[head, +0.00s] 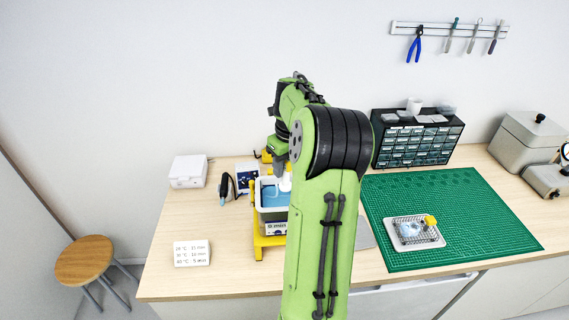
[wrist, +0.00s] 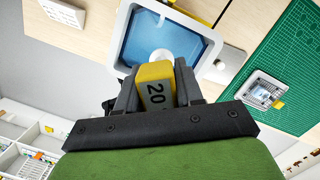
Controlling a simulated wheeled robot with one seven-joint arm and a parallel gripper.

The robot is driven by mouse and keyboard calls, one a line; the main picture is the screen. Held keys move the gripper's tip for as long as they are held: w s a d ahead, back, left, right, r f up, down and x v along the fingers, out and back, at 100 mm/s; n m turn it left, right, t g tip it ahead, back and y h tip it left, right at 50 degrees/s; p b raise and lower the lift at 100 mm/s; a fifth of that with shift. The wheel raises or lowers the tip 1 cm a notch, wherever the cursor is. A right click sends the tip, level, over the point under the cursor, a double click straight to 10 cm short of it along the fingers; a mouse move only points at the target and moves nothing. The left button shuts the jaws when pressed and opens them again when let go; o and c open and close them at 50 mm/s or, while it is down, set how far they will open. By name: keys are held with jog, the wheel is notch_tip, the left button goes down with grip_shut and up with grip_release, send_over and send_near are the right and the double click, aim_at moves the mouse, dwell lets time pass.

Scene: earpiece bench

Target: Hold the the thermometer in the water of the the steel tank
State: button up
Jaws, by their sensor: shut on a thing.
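A round white part shows just past the block, over the blue water. The steel tank (wrist: 122,28) has a pale rim and blue water (wrist: 150,33) inside. In the head view the tank (head: 265,228) stands left of my arm, which hides part of it. A white piece (head: 285,182) points down at the water there. I cannot tell how deep the tip reaches.
A white card with times (head: 192,253) stands at front left, a white box (head: 188,171) behind it. A green mat (head: 460,205) with a wire tray (head: 414,232) lies to the right. A drawer cabinet (head: 415,143) stands behind the mat.

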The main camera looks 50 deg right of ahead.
aim_at(284, 188)
notch_tip(284, 188, down, 3)
jog(key=shift+w+f+b, duration=0.1)
jog(key=shift+w+b, duration=0.05)
jog(key=shift+b, duration=0.85)
notch_tip(284, 188, down, 6)
jog(key=b, duration=0.5)
jog(key=shift+r, duration=0.2)
dwell(4.5)
notch_tip(284, 188, up, 11)
jog(key=p, duration=0.8)
jog(key=shift+r+p, duration=0.1)
jog(key=shift+p, duration=0.2)
